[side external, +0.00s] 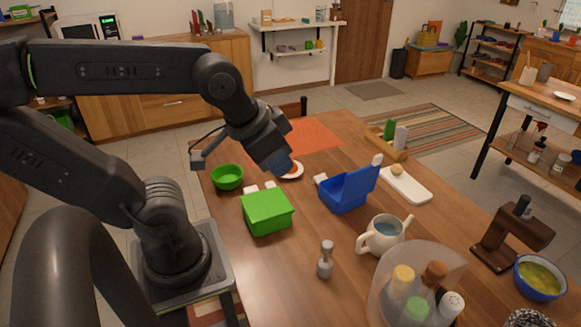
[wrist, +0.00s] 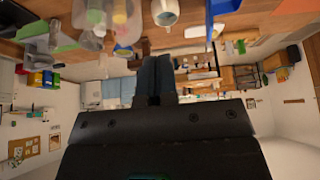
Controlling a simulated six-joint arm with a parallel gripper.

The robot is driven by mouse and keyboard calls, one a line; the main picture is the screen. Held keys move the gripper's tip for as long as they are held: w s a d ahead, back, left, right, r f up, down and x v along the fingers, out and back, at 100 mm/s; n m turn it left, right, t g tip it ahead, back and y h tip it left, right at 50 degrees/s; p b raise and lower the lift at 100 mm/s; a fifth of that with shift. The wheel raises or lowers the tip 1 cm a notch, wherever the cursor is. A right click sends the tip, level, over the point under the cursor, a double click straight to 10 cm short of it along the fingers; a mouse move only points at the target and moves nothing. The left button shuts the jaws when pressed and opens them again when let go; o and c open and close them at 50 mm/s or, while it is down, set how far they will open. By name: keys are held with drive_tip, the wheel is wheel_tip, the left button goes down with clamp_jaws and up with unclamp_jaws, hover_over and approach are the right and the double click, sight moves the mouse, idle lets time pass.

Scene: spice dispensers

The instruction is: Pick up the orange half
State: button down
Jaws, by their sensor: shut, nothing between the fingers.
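A small orange-coloured piece (side external: 294,168) shows on a white saucer (side external: 295,175) at the back left of the wooden table in the side external view. It looks like the orange half, but my gripper partly covers it and it is too small to be certain. My gripper (side external: 283,164) points down in front of the saucer in that view; whether it touches anything there I cannot tell. In the wrist view my gripper's two blue-grey fingers (wrist: 154,62) are together, with nothing between them. I cannot make out the orange half in the wrist view.
A green bowl (side external: 228,177), a green box (side external: 267,211) and a blue container (side external: 347,189) stand close around the saucer. A white board (side external: 410,188) with a small yellowish item lies farther right. A pitcher (side external: 383,235) and a clear dome (side external: 415,275) over bottles stand nearer the front.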

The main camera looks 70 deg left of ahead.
idle(0.3)
drive_tip(key=shift+c, duration=1.1)
unclamp_jaws()
